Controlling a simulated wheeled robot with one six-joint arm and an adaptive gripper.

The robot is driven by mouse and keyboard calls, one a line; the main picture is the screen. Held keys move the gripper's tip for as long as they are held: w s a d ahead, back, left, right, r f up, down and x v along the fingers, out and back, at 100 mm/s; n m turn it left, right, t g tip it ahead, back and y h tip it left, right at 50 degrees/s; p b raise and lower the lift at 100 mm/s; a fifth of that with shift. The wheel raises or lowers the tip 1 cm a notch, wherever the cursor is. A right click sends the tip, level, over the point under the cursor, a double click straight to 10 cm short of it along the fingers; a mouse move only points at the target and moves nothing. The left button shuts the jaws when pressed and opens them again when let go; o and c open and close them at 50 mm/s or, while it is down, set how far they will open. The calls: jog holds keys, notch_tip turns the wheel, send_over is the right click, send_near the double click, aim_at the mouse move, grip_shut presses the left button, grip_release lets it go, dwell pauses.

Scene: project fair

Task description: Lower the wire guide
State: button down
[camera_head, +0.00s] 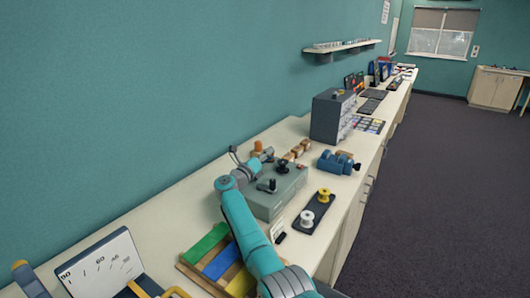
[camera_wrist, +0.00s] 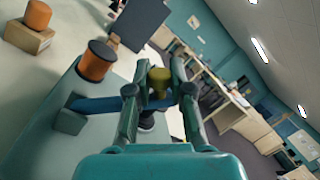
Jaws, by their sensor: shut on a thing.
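The winder is a grey-green box (camera_head: 268,204) on the bench; its top also shows in the wrist view (camera_wrist: 55,150). A spool with an orange middle and dark ends (camera_wrist: 97,60) stands on it. A blue bar (camera_wrist: 100,105), which looks like the wire guide, runs from a small block on the box toward my fingers. My fingers hide the join. In the head view my gripper (camera_head: 262,163) is over the box's far left part, and the knob is hidden.
An orange cylinder on a wooden block (camera_wrist: 30,38) stands beyond the box. A dark tray (camera_head: 318,215) with a white and a yellow spool lies to its right. A blue device (camera_head: 338,163) and a grey cabinet (camera_head: 332,115) stand farther along. Coloured slats (camera_head: 215,255) lie nearer.

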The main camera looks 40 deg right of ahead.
jog(key=shift+s+d+f+m+g, duration=0.15)
jog(key=shift+s+f+m, duration=0.15)
jog(key=shift+m, duration=0.35)
jog(key=shift+s+a+f+m+g, duration=0.1)
jog(key=shift+s+f+m+g, duration=0.15)
jog(key=shift+m, duration=0.4)
jog(key=shift+d+f, duration=0.1)
jog(key=c, duration=1.3)
grip_release()
notch_tip(320, 180, up, 8)
jog(key=shift+r, duration=1.1)
